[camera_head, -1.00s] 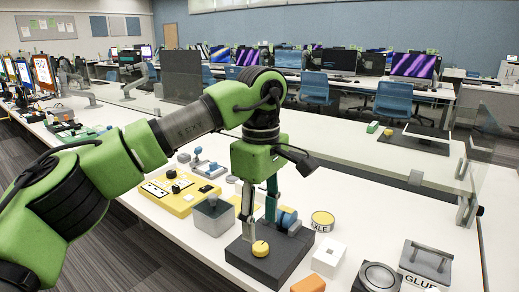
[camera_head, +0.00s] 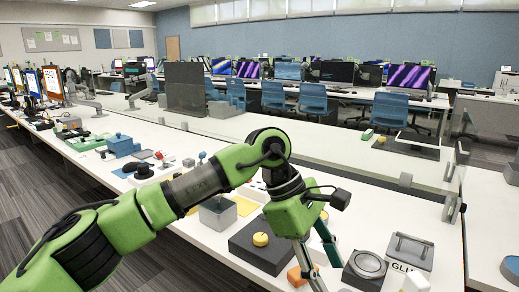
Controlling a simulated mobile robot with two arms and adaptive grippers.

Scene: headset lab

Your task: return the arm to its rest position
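My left arm (camera_head: 130,215) is green and black and reaches in from the lower left across the white table. My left gripper (camera_head: 325,272) points down near the front of the table, beside the dark block with a yellow knob (camera_head: 261,239). Its two fingers are apart with nothing visible between them; one tip runs to the lower picture edge. An orange block (camera_head: 302,276) lies close to the fingers and is partly hidden.
A grey open box (camera_head: 217,213) stands left of the dark block. A round dark-rimmed device (camera_head: 366,266) and a GLUE box (camera_head: 408,252) stand to the right. A clear panel (camera_head: 459,150) rises at the table's right end. Bare white tabletop lies behind the gripper.

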